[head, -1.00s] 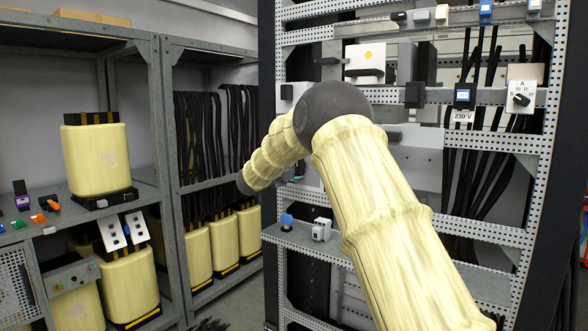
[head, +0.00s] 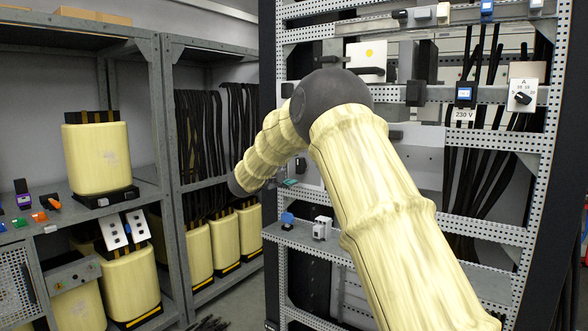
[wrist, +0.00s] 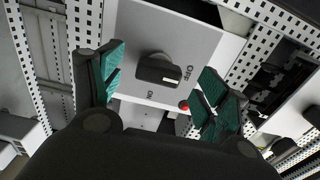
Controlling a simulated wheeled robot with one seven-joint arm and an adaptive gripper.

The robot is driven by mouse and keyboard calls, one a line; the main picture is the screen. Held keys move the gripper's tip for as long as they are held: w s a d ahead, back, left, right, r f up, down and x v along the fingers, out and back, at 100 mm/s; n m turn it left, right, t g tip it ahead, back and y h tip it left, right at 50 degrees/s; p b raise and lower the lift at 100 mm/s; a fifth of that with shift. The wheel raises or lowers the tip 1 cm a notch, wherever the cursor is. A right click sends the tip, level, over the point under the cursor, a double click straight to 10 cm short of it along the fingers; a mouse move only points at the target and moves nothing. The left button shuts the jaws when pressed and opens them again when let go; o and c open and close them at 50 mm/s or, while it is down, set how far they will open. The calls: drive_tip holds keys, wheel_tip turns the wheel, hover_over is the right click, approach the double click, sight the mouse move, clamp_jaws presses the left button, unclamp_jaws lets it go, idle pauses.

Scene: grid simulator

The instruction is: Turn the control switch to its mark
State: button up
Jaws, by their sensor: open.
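The control switch is a black knob (wrist: 158,70) on a light grey panel (wrist: 200,38), in the middle of the wrist view. The panel carries the printed words OFF and ON and a small red dot (wrist: 183,105). The knob's bar lies roughly sideways in the picture, with a pale line towards its lower right. My gripper (wrist: 160,64) is open, with one teal-padded finger left of the knob and one right of it. Neither finger visibly touches the knob. In the head view my arm hides most of the gripper and the switch; only a teal bit of finger shows.
A perforated metal rack (head: 537,190) carries other devices, among them a rotary switch marked A (head: 521,97) and a 230 V unit (head: 464,95). A lower shelf holds a blue knob (head: 287,219) and a white device (head: 321,228). Shelving with yellow canisters (head: 97,158) stands left.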

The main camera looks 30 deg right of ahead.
drive_tip(key=v, duration=0.8)
drive_tip(key=shift+a, duration=0.2)
drive_tip(key=shift+s, duration=0.1)
